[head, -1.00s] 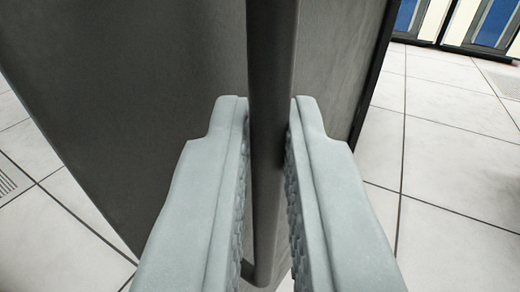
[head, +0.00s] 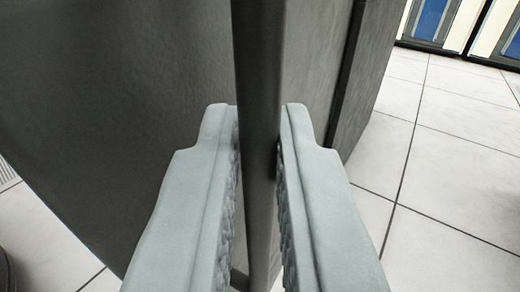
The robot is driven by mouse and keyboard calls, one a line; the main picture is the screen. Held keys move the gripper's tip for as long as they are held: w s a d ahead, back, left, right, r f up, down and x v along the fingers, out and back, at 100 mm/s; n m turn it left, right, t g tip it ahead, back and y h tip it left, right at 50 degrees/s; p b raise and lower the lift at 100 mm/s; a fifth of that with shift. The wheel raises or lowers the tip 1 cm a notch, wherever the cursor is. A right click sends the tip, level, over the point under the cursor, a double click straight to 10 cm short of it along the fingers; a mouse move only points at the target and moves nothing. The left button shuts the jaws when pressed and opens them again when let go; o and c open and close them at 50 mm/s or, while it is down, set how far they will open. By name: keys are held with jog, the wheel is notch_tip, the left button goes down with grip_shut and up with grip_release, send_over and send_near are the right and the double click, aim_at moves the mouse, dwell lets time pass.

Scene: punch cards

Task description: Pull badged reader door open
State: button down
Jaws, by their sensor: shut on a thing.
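A dark grey door panel (head: 130,110) fills the left and middle of the head view. A dark vertical bar handle (head: 260,70) stands in front of it. My gripper (head: 258,150) has one pale grey finger on each side of the bar and is shut on it. A dark edge strip and a further grey face (head: 362,80) show to the right of the door panel. No badge is visible on the part of the door in view.
The floor has pale tiles (head: 450,170), and it is clear on the right. Blue and cream cabinets (head: 432,22) stand at the back right. A floor grille (head: 8,175) shows at the left edge, with a dark object below it.

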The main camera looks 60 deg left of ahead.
jog(key=c, duration=1.5)
grip_release()
jog(key=shift+w+a, duration=0.2)
jog(key=shift+a, duration=0.15)
jog(key=shift+s+d, duration=0.1)
jog(key=shift+d, duration=0.1)
jog(key=v, duration=1.7)
jog(key=shift+d, duration=0.15)
